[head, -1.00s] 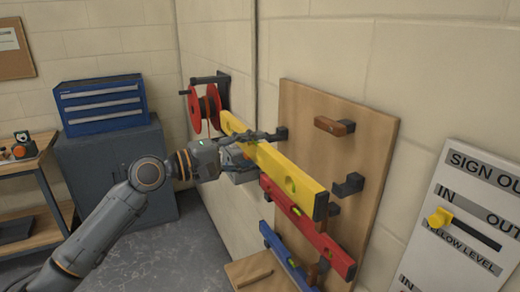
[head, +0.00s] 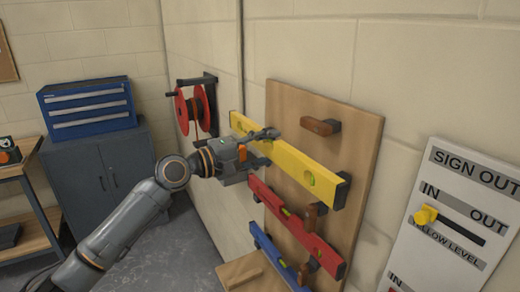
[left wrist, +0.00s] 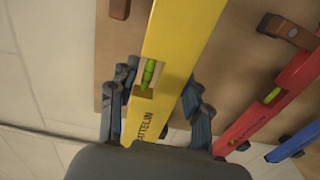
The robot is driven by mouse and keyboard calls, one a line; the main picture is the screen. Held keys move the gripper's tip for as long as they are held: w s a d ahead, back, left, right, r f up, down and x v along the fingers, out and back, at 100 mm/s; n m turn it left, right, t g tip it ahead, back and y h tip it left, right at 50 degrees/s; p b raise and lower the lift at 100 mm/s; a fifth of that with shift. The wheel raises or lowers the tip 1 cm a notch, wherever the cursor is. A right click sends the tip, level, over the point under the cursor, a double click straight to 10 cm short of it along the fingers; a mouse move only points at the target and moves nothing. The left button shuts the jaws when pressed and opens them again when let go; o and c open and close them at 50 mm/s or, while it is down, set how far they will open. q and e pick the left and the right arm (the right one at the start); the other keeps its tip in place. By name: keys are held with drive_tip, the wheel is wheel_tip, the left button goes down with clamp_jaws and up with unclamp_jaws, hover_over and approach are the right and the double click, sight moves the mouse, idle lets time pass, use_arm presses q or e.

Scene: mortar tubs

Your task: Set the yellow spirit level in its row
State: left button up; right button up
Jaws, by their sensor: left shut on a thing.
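The yellow spirit level (head: 290,160) lies slanting across the wooden wall board (head: 355,130), above the red level. My left gripper (head: 262,137) is shut on it toward its far end. In the left wrist view the level (left wrist: 180,45) runs between the two fingers (left wrist: 155,105), its green vial showing. The row's two dark brackets, seen earlier, are now largely covered by the level; whether it rests in them I cannot tell. A brown wooden latch (head: 321,126) above the row is turned sideways, clear of the level. My right gripper is not in view.
The red level (head: 295,223) and blue level (head: 277,258) hang below, with upright brown latches at them. A red cable reel (head: 190,110) is on the wall at left. The sign-out board (head: 455,220) at right has a yellow slider (head: 426,215) at IN.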

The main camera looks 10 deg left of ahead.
use_arm(q)
drive_tip(key=shift+x, duration=0.8)
drive_tip(key=shift+b+x, duration=0.3)
drive_tip(key=shift+x, duration=2)
drive_tip(key=shift+f+b, duration=0.6)
drive_tip(key=shift+f, duration=0.15)
